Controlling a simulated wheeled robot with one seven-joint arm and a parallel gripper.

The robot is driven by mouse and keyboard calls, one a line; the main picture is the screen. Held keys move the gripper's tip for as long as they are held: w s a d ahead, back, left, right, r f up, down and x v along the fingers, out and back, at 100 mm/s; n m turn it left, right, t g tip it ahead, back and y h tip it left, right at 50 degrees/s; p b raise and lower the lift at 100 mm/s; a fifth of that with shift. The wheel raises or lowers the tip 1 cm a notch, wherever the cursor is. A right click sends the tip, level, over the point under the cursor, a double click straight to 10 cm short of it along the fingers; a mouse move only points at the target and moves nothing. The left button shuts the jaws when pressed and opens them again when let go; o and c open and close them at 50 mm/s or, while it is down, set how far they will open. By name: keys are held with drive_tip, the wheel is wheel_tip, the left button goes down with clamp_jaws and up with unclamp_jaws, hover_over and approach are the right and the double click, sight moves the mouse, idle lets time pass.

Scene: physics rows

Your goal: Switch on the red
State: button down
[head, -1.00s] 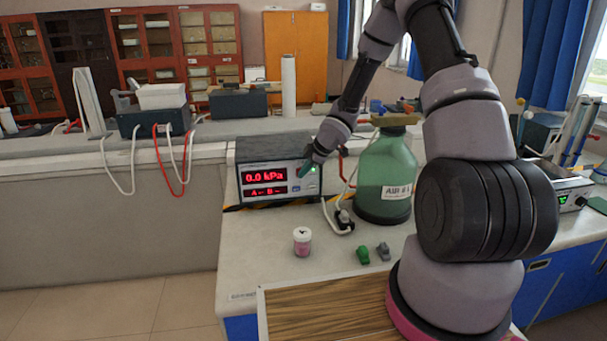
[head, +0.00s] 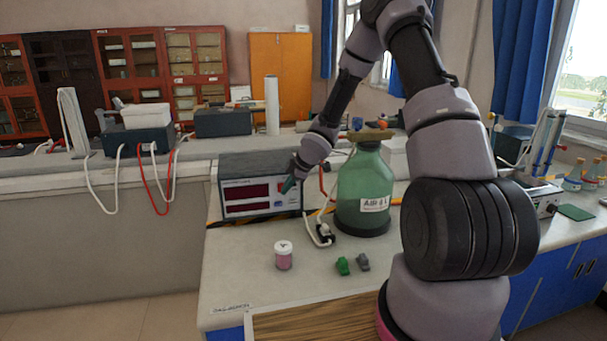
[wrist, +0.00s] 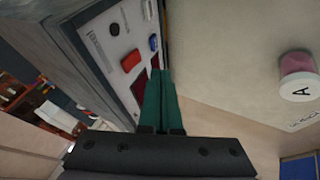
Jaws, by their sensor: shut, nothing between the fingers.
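A grey meter box (head: 262,168) stands on the bench with two display windows (head: 246,192), both dark red and unlit. In the wrist view its front panel (wrist: 100,45) shows a red button (wrist: 131,61), a blue button (wrist: 126,42) and a round black part (wrist: 115,28). My gripper (head: 288,186) is at the right end of that panel. In the wrist view its teal fingers (wrist: 154,72) are shut together and empty, beside the panel near the red button. I cannot tell whether the fingertips touch the panel.
The bench front left is clear.

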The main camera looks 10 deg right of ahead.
drive_tip(key=v, duration=1)
drive_tip(key=shift+s, duration=0.2)
idle(0.4)
drive_tip(key=shift+w+a+n+g+h, duration=0.15)
drive_tip(key=shift+w+a+g+h, duration=0.1)
drive_tip(key=shift+a+h, duration=0.5)
drive_tip(key=shift+w+a+n+g+h, duration=0.2)
drive_tip(key=shift+a+g+h, duration=0.1)
drive_tip(key=shift+a+h, duration=0.45)
drive_tip(key=shift+w+a+n+g+h, duration=0.15)
drive_tip(key=shift+a+g+h, duration=0.1)
drive_tip(key=shift+a+h, duration=0.5)
